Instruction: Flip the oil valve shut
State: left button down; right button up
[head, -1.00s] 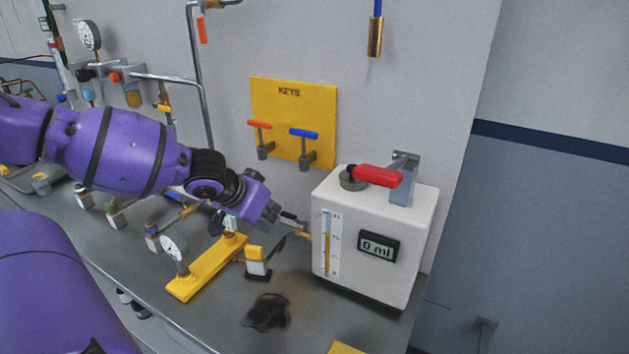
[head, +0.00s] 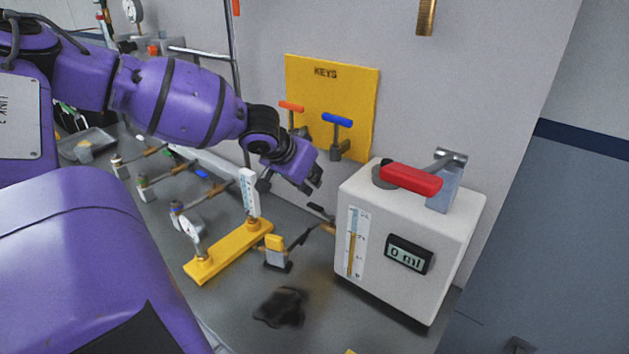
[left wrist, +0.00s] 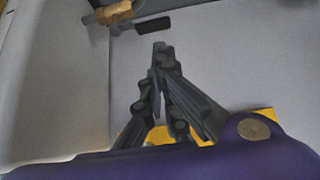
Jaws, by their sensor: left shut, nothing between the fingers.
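The brass valve (left wrist: 113,12) and black lever (left wrist: 154,25) also show at the top of the left wrist view. My left gripper (head: 318,182) is shut and empty, above and apart from the lever in the head view. Its closed fingertips (left wrist: 160,48) point toward the lever. My right gripper is not in view.
A red handle (head: 411,178) lies across the unit's top. A yellow KEYS panel (head: 345,85) with red and blue handles is on the wall behind. A yellow gauge base (head: 228,254) and a small yellow-topped block (head: 276,250) stand left of the unit. A dark stain (head: 280,306) marks the bench.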

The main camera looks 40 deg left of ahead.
aim_at(321, 212)
pick_arm(q)
jog(key=b+x, duration=0.2)
jog(key=x, duration=0.4)
jog(key=shift+s+a+f, duration=0.1)
jog(key=shift+a, duration=0.05)
dwell(0.3)
jog(key=shift+s+n+y, duration=0.15)
jog(key=shift+n+y, duration=0.15)
jog(key=shift+n, duration=0.2)
